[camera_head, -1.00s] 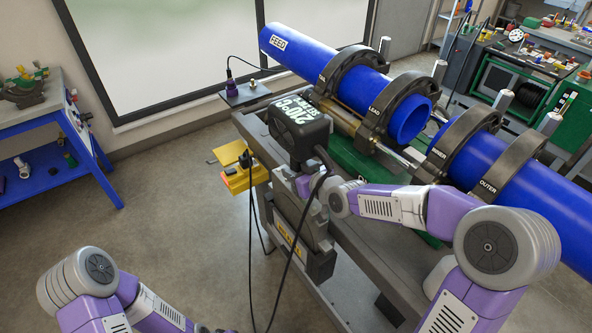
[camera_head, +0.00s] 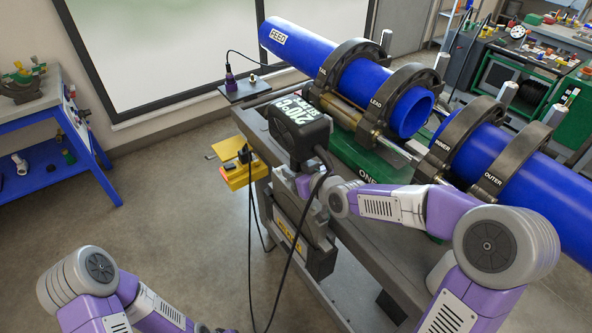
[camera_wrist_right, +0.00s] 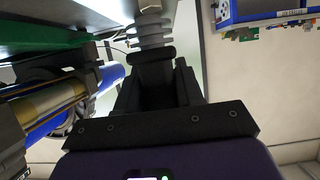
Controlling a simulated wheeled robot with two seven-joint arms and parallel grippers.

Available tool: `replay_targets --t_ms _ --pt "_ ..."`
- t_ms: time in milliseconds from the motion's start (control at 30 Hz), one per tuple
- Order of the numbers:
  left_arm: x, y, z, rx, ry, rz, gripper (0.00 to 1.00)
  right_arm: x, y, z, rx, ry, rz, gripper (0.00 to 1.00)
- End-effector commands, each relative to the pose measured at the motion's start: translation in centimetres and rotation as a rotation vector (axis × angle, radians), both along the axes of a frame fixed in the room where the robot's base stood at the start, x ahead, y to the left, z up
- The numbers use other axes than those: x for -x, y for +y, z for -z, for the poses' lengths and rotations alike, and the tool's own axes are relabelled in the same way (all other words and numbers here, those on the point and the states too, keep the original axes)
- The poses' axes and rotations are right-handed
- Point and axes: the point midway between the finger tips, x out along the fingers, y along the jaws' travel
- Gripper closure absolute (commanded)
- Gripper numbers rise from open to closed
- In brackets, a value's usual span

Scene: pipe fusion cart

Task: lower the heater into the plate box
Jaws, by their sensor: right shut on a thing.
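The heater (camera_head: 300,128) is a black housing with a lit white temperature readout, upright at the near side of the cart. My right gripper (camera_head: 306,187) is shut on the heater just below the housing. In the right wrist view the jaws (camera_wrist_right: 157,85) close around a dark handle with a grey ribbed part (camera_wrist_right: 152,30). The plate box (camera_head: 318,262) is a dark grey holder with a yellow label, hanging on the cart's side directly below the heater. The heater's plate is hidden, so I cannot tell how deep it sits. My left arm shows at bottom left; its gripper is out of frame.
Blue pipes (camera_head: 278,40) lie in black clamps (camera_head: 385,105) on the cart just behind. A black cable (camera_head: 297,250) hangs in front of the box. A yellow block (camera_head: 240,176) sits left of it. A blue bench (camera_head: 35,150) stands far left, with clear floor between.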

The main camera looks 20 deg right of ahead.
Motion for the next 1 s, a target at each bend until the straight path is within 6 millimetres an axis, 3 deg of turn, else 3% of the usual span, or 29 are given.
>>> replay_targets --t_ms 33,1000 --pt "0.00 0.00 -0.11 0.000 0.000 0.000 0.57 -0.44 0.19 -1.62 -0.002 -0.041 0.001 1.00" --pt "0.00 0.00 0.62 0.000 0.000 0.000 0.57 -0.44 0.16 -1.05 -0.002 -0.041 0.001 1.00"
